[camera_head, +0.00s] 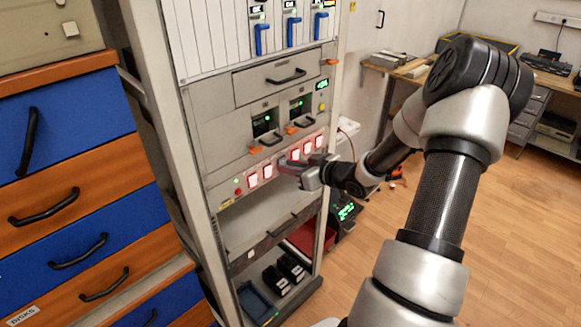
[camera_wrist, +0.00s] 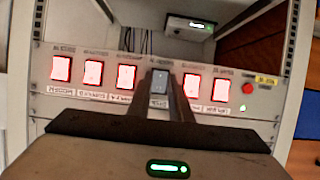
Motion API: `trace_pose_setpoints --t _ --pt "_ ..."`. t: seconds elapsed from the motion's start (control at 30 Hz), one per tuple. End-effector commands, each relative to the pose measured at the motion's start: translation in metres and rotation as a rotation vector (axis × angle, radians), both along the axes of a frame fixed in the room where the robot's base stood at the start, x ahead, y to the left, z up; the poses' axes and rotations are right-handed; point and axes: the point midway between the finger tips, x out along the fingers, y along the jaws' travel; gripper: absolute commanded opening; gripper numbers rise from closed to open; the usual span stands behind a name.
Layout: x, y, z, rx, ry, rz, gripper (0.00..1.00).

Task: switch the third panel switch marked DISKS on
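The switch panel (camera_head: 250,181) is a grey strip low on the rack, with a row of rocker switches, most of them lit red. In the wrist view the third switch (camera_wrist: 160,83) from the red button's end is dark grey and unlit, framed between my fingers. I take it for DISKS by its place; its label is too blurred to read. My gripper (camera_head: 288,163) is at the panel in front of that switch, fingers slightly apart with a narrow gap. Whether they touch the switch, I cannot tell. In the head view my gripper hides this switch.
Lit red switches stand close on both sides, one of them at the far end (camera_wrist: 61,68). A round red button (camera_wrist: 248,88) sits at the panel's end. Above are orange-handled modules (camera_head: 271,140) and a drawer (camera_head: 285,77). Blue and orange drawers (camera_head: 65,125) stand left.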

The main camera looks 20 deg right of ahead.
Motion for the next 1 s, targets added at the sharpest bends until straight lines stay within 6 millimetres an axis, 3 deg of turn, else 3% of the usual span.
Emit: trace_pose_setpoints --t 0.17,0.4,0.93,0.97,1.0 --pt "0.000 0.000 -0.004 0.004 -0.009 0.000 0.00" --pt "-0.001 0.000 -0.016 0.058 -0.150 0.000 0.00" --pt "-0.001 0.000 -0.009 0.089 -0.243 0.000 0.00" --pt "-0.001 0.000 -0.009 0.089 -0.243 0.000 0.24" --pt "-0.001 0.000 -0.009 0.089 -0.243 0.000 0.30"
